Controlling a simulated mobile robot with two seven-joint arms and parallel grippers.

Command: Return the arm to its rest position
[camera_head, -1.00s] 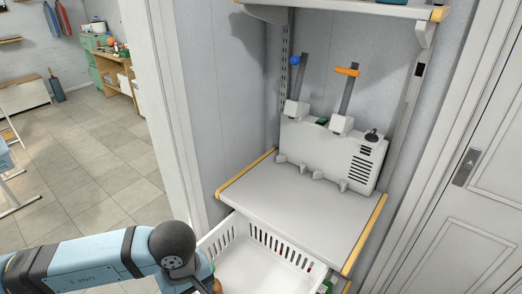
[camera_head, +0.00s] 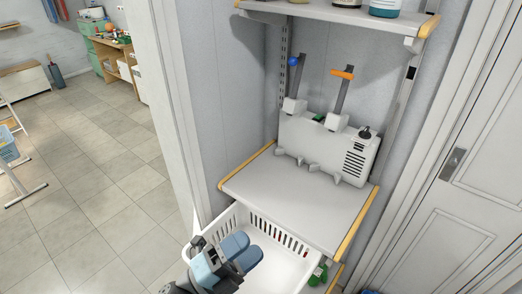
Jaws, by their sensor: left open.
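My left gripper (camera_head: 249,245) shows at the bottom of the head view, with its two blue fingers side by side. It is open, with a narrow gap between the fingers, and I see nothing held in it. It is in front of the white slotted basket (camera_head: 285,239) and covers part of its left side. I cannot tell whether it touches the basket. Most of my left arm is out of the picture below. My right gripper is not in view.
A grey shelf (camera_head: 295,203) with wooden edges lies above the basket, bearing a white appliance (camera_head: 320,146). An upper shelf (camera_head: 330,14) holds containers. A door (camera_head: 465,200) stands at right. Tiled floor (camera_head: 90,190) at left is largely clear. A green item (camera_head: 318,275) is beside the basket.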

